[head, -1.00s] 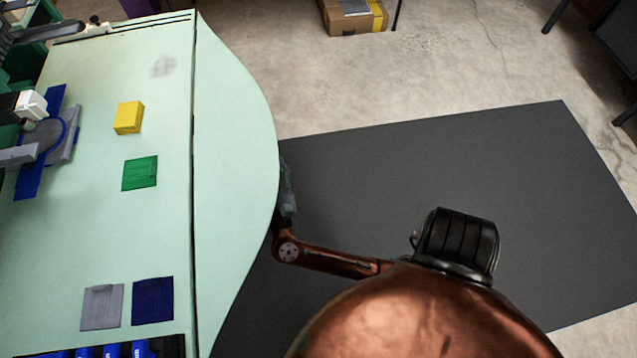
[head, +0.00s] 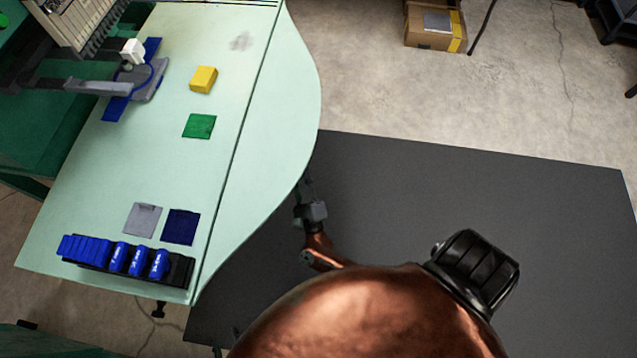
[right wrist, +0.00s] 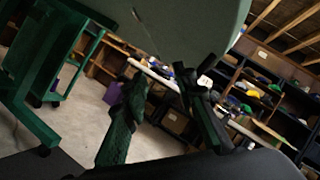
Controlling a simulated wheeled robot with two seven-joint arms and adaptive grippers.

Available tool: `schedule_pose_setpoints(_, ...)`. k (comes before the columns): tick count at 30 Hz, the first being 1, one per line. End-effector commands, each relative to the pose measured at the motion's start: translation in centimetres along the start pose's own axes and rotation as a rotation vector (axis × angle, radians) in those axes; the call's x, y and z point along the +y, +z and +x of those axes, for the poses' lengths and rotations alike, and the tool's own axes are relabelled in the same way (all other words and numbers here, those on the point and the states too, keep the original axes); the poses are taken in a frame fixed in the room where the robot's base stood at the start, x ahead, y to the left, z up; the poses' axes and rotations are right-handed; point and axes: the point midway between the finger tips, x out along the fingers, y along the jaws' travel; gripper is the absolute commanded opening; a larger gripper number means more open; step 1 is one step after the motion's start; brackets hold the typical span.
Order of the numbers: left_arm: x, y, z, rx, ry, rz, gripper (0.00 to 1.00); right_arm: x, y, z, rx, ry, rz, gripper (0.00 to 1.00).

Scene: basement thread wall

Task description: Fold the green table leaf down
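The table leaf (head: 285,110) is the pale green, curved right-hand part of the table, joined along a dark straight seam. It looks raised and about level with the tabletop (head: 165,185). In the right wrist view, a pale surface (right wrist: 190,25), seemingly the leaf from below, fills the top. My right gripper (right wrist: 160,78) is below it, its two dark fingers apart with nothing visible between them.
A dark mat (head: 430,190) covers the floor at right. A cardboard box (head: 435,27) stands beyond.

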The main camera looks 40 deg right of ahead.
Motion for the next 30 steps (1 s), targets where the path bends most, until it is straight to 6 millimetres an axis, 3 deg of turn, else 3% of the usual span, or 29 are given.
schedule_pose_setpoints(3,0.2,-2.2,-0.8,0.019,0.0,0.005,0.4,1.6,-0.4,-1.0,-0.052,0.098,-0.174,0.26)
schedule_pose_setpoints(12,0.5,-5.0,-1.9,0.044,0.0,0.011,0.4,5.7,-2.7,-4.7,-0.162,0.301,-0.503,0.26)
schedule_pose_setpoints(30,0.9,-9.2,-3.7,0.078,0.0,0.019,0.4,10.2,-8.5,-13.2,-0.362,0.619,-0.949,0.26)
